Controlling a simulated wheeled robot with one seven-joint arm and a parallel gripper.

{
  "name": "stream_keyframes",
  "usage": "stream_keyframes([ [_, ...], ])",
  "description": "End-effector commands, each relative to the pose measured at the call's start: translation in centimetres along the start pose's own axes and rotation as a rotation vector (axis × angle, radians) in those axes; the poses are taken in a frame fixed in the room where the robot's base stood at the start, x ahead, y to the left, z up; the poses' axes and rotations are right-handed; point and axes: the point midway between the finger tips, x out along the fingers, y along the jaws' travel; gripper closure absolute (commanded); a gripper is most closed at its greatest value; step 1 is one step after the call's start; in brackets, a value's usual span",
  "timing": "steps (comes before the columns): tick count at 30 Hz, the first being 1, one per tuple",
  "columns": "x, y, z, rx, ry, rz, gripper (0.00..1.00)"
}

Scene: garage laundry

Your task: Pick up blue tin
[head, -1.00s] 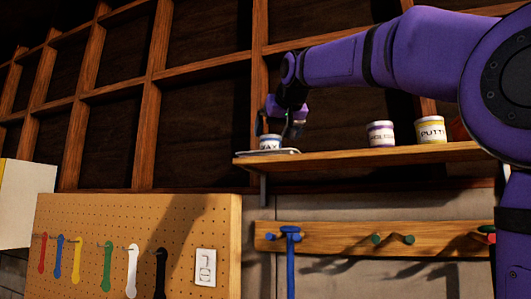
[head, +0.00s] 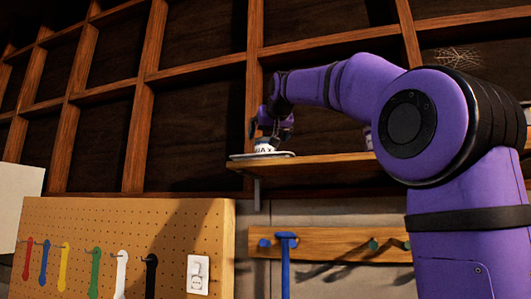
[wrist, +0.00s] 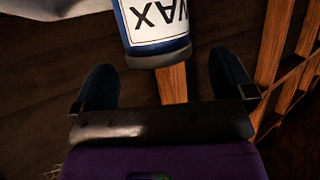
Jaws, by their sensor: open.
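The blue tin (head: 266,148) has a white label with dark letters reading WAX. In the head view it is on a pale, flat plate (head: 248,157) at the left end of the wooden shelf. My gripper (head: 270,130) is close above it, and its fingers partly cover the tin's top in that view. In the wrist view the tin (wrist: 156,30) lies just beyond the fingertips, near the middle of the gap and upside down in the picture. The two dark fingers (wrist: 164,82) are spread apart with nothing between them. The tin's far end is cut off by the frame.
The wooden shelf (head: 320,163) extends right, where my arm hides most of another tin (head: 368,138). Wooden wall framing (head: 195,70) stands behind. Below are a peg rail (head: 335,243) with a blue hanging tool (head: 285,262), and a pegboard (head: 120,225) with several coloured wrenches.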

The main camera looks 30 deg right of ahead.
Motion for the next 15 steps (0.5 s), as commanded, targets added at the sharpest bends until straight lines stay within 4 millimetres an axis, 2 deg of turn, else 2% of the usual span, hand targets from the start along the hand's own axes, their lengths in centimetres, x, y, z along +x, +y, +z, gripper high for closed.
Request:
stream_keyframes([
  [7,3.5,0.2,0.2,0.000,-0.002,0.000,0.00],
  [15,3.9,0.2,0.2,0.000,-0.001,0.000,0.00],
])
